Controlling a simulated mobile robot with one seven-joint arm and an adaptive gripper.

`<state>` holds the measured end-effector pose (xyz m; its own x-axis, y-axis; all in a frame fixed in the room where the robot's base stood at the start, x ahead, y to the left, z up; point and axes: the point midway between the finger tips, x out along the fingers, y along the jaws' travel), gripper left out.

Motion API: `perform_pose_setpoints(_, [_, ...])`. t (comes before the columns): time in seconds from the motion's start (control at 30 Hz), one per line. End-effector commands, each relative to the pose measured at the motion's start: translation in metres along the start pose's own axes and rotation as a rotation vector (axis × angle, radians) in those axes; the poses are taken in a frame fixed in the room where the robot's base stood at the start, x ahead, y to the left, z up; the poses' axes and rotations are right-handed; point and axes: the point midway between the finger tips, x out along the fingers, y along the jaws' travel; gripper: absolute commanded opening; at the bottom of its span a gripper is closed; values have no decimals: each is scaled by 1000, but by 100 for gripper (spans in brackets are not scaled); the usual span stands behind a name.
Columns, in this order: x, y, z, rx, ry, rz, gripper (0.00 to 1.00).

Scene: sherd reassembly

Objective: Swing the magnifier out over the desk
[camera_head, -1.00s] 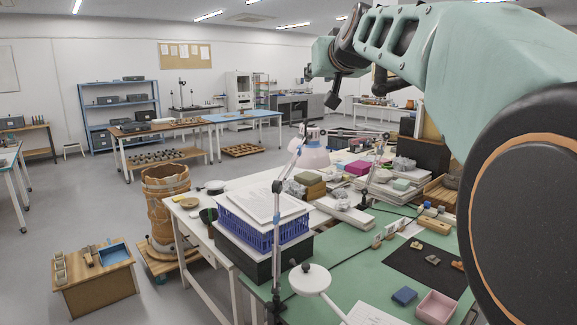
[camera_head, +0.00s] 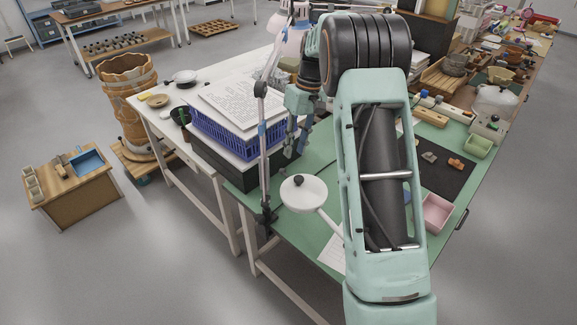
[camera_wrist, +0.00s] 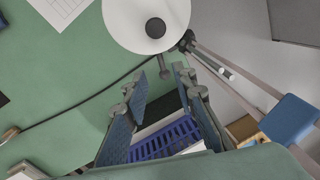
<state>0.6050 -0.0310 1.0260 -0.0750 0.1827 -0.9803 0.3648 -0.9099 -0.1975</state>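A round white disc with a dark knob, probably the magnifier head (camera_head: 310,198), hangs over the green desk (camera_head: 316,160) near its front left edge. A pale rod runs from it to the lower right, behind my arm. It also shows in the wrist view at the top (camera_wrist: 128,28). My gripper (camera_head: 297,138) points down behind the disc, beside the blue basket. In the wrist view my gripper (camera_wrist: 162,92) has its fingers apart with nothing held, and the disc lies beyond the fingertips, not touching them. The far end of the rod is hidden.
A jointed lamp post (camera_head: 262,130) is clamped at the desk's edge left of my gripper. A blue basket (camera_head: 225,137) with papers stands close by on a dark box. A dark mat (camera_head: 447,168) with sherds and a pink tray (camera_head: 437,212) lie right of my arm.

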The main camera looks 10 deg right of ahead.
Motion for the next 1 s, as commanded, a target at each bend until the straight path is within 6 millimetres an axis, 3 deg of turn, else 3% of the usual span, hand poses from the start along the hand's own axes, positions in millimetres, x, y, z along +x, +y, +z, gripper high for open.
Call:
perform_pose_setpoints(0.2, [43, 0, 1, 1, -4, -1, 25])
perform_pose_setpoints(0.43, [78, 0, 0, 1, -1, 1, 25])
perform_pose_setpoints(0.6, [88, 0, 0, 1, 1, 2, 25])
perform_pose_setpoints(0.87, [90, 0, 0, 1, 2, 2, 25])
perform_pose_setpoints(1.0, [90, 0, 0, 2, 2, 2, 12])
